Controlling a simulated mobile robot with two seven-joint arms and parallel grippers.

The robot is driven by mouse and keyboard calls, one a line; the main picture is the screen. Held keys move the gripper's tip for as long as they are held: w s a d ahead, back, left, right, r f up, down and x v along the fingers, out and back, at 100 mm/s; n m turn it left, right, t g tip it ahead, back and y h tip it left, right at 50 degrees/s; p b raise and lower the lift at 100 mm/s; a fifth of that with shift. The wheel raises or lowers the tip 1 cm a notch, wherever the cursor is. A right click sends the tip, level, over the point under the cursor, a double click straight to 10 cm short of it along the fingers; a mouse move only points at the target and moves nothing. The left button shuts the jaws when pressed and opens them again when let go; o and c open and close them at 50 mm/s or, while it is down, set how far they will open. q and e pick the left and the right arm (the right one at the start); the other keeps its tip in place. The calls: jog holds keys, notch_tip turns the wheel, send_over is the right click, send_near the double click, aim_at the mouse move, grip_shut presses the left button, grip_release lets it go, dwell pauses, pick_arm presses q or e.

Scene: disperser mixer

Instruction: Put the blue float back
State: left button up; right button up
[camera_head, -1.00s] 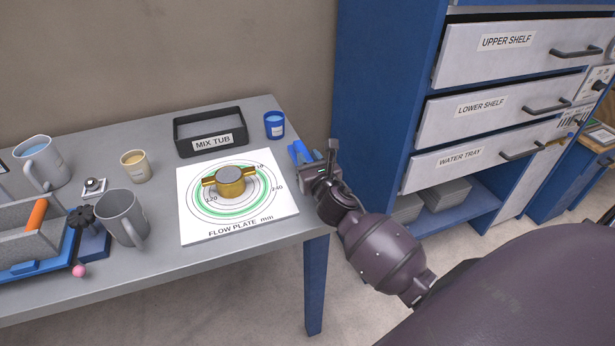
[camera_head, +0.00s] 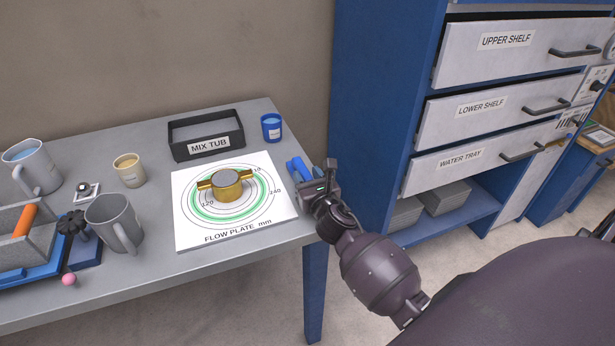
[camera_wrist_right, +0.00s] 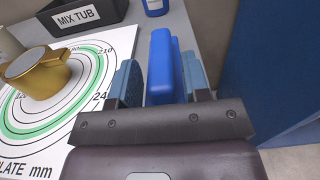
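The blue float (camera_head: 296,168) is a bright blue piece at the right edge of the table, beside the flow plate. My right gripper (camera_head: 312,180) is around it. In the right wrist view the float (camera_wrist_right: 161,62) stands upright between the two darker blue fingers of the gripper (camera_wrist_right: 161,85), and its lower part is hidden by the gripper body. I cannot tell whether the float touches the table. My left gripper is out of view.
The white flow plate (camera_head: 200,234) carries a brass piece (camera_head: 226,184). The black mix tub (camera_head: 179,145) and a blue cup (camera_head: 271,128) stand behind. Mugs (camera_head: 115,225) and a blue tray (camera_head: 40,272) are at left. A blue drawer cabinet (camera_head: 365,100) stands to the right.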

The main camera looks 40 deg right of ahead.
jog(key=shift+o, duration=0.7)
jog(key=shift+r, duration=0.1)
jog(key=shift+r, duration=0.2)
jog(key=v, duration=1.1)
jog(key=shift+s+f, duration=0.1)
jog(key=shift+f, duration=0.1)
jog(key=shift+s, duration=0.45)
